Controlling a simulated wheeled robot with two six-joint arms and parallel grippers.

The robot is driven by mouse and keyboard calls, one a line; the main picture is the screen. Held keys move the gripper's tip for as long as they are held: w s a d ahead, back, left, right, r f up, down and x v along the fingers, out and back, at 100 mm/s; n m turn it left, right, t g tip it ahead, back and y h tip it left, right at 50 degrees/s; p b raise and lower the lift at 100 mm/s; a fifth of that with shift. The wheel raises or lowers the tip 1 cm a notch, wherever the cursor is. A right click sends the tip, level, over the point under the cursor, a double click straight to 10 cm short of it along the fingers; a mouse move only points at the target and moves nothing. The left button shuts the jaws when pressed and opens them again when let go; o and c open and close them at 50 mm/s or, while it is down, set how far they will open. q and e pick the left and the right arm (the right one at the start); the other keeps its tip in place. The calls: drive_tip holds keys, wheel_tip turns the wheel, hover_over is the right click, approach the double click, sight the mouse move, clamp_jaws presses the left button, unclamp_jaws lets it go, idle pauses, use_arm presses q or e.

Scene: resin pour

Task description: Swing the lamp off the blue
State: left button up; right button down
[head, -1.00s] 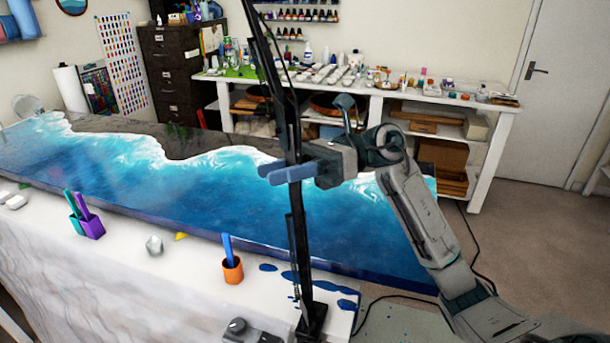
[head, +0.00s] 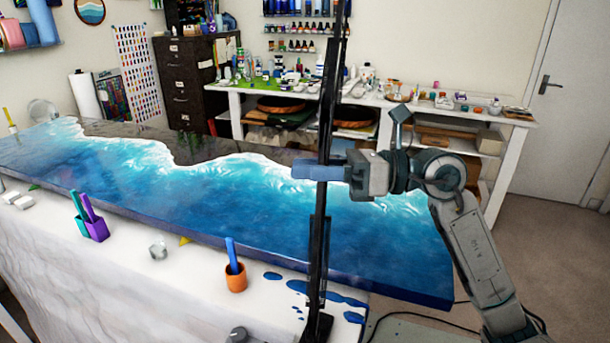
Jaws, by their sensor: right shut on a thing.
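The lamp's black arm (head: 318,240) stands nearly upright from a base at the front right of the white bench and runs out of the top of the head view. The lamp's head is not in view. My right gripper (head: 318,172) is shut on the lamp's arm, with its blue fingers around the pole. Behind it lies the long slab with blue resin (head: 230,215), with white wave lines and a dark far part. The pole crosses in front of the blue in this view. My left gripper is not in view.
An orange cup (head: 236,282) with a blue stick, a purple cup (head: 97,230) and a clear lump (head: 158,251) stand on the white bench (head: 130,290). Blue spills lie near the lamp's base. A crowded shelf table (head: 400,100) stands behind.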

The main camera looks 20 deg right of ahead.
drive_tip(key=shift+d+r, duration=0.1)
idle(0.4)
drive_tip(key=c, duration=1.4)
unclamp_jaws()
drive_tip(key=o, duration=0.4)
drive_tip(key=shift+d, duration=0.1)
drive_tip(key=shift+c, duration=0.2)
drive_tip(key=shift+o, duration=0.2)
drive_tip(key=shift+d, duration=0.15)
